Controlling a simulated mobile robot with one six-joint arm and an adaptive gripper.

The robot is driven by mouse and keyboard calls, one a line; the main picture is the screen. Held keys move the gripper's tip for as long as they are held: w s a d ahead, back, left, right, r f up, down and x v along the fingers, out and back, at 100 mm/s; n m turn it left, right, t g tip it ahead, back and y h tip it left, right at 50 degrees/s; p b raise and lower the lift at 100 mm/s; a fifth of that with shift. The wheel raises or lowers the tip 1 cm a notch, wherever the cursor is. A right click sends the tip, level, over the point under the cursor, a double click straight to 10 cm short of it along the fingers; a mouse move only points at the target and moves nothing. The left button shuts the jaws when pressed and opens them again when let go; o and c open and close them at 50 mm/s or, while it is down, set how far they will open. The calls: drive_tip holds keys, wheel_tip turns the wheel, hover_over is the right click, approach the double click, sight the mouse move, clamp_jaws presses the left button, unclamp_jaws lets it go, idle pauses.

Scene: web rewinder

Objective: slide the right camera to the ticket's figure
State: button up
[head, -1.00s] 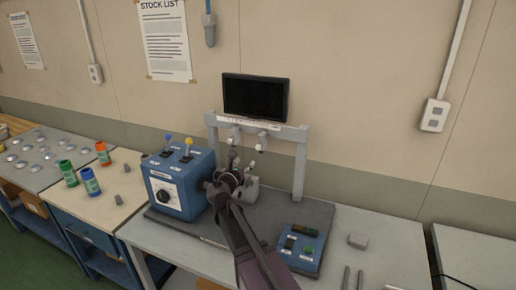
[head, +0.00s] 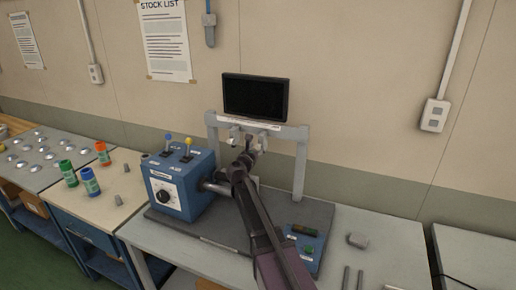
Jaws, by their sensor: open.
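Two small cameras hang from the crossbar of a grey frame (head: 300,165) on the bench. The left camera (head: 234,131) shows clear of my arm. The right camera is mostly hidden behind my gripper (head: 251,143), which is raised to it just under the crossbar. My gripper is open; whether its fingers stand around the camera or touch it I cannot tell. A white scale strip (head: 249,124) runs along the crossbar, too small to read. I cannot make out a ticket.
A black monitor (head: 255,97) stands above the crossbar. A blue control box (head: 178,184) with a dial and two levers is left of my arm. The frame's right side has free room.

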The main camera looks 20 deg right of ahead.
drive_tip(key=shift+w+d, duration=0.2)
drive_tip(key=shift+w, duration=0.05)
clamp_jaws()
drive_tip(key=w+a, duration=0.3)
drive_tip(key=a, duration=0.1)
drive_tip(key=shift+w, duration=0.2)
idle(0.3)
unclamp_jaws()
drive_tip(key=shift+s, duration=0.1)
